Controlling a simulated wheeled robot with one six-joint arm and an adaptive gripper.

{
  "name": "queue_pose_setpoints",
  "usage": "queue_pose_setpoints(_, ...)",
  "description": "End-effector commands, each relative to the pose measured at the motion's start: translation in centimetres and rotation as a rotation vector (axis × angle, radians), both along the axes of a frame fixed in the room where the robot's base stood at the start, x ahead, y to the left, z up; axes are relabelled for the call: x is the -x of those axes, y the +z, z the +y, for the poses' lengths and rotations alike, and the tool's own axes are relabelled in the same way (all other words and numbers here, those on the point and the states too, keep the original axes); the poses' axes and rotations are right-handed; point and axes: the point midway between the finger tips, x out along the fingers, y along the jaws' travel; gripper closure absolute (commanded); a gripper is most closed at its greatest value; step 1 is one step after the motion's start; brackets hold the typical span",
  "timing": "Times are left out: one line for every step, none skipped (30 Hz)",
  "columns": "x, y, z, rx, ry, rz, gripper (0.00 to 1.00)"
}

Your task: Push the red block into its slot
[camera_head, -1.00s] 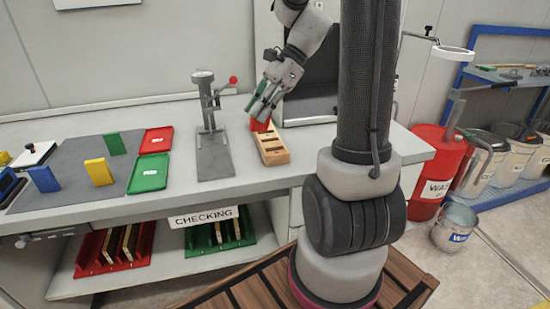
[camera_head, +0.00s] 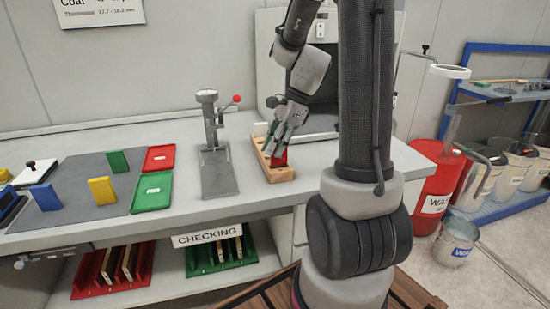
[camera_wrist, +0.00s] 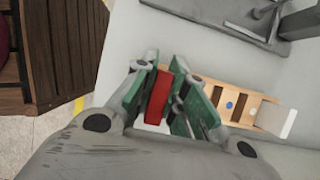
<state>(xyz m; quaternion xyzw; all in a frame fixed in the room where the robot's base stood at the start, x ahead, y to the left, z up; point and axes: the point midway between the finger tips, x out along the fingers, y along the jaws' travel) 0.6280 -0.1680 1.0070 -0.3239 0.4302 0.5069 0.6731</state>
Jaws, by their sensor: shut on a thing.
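The red block (camera_wrist: 158,97) is between the green-padded fingers of my gripper (camera_wrist: 164,95), which is shut on it. In the head view the red block (camera_head: 281,160) shows just below my gripper (camera_head: 283,148), at the near end of the wooden slotted holder (camera_head: 280,176). The fingers hide the near end of the holder, so I cannot tell whether the block is inside a slot.
A grey press stand (camera_head: 218,178) with a red knob is left of the holder. A green tray (camera_head: 152,192), a red tray (camera_head: 160,158), and blue, yellow and green blocks lie further left. The bench (camera_head: 340,160) right of the holder is clear.

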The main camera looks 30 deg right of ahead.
Motion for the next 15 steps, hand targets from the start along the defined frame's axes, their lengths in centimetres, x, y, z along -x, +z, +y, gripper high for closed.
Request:
queue_pose_setpoints(0.1, -0.6, 0.0, -0.002, -0.001, 0.002, 1.00)
queue_pose_setpoints(0.1, -1.0, 0.0, -0.001, -0.001, 0.003, 1.00)
queue_pose_setpoints(0.1, -1.6, 0.0, -0.002, -0.001, 0.004, 1.00)
queue_pose_setpoints(0.1, -2.1, 0.0, -0.002, -0.001, 0.004, 1.00)
queue_pose_setpoints(0.0, -2.6, 0.0, -0.001, -0.001, 0.003, 1.00)
queue_pose_setpoints(0.1, -3.1, 0.0, -0.002, -0.001, 0.003, 1.00)
queue_pose_setpoints(0.1, -3.3, 0.0, -0.002, -0.001, 0.003, 1.00)
queue_pose_setpoints(0.0, -3.4, 0.0, 0.000, -0.001, 0.002, 1.00)
queue_pose_setpoints(0.0, -3.4, 0.0, 0.000, -0.001, 0.000, 1.00)
queue_pose_setpoints(0.0, -3.4, 0.0, 0.000, -0.001, 0.000, 1.00)
queue_pose_setpoints(0.0, -3.4, 0.0, 0.000, -0.001, 0.000, 1.00)
queue_pose_setpoints(0.0, -3.4, 0.0, 0.000, 0.000, -0.001, 1.00)
queue_pose_setpoints(0.0, -3.4, 0.0, 0.000, 0.000, -0.001, 1.00)
queue_pose_setpoints(0.0, -3.4, 0.0, 0.000, 0.000, 0.000, 1.00)
queue_pose_setpoints(0.0, -3.4, 0.0, 0.000, 0.000, 0.000, 1.00)
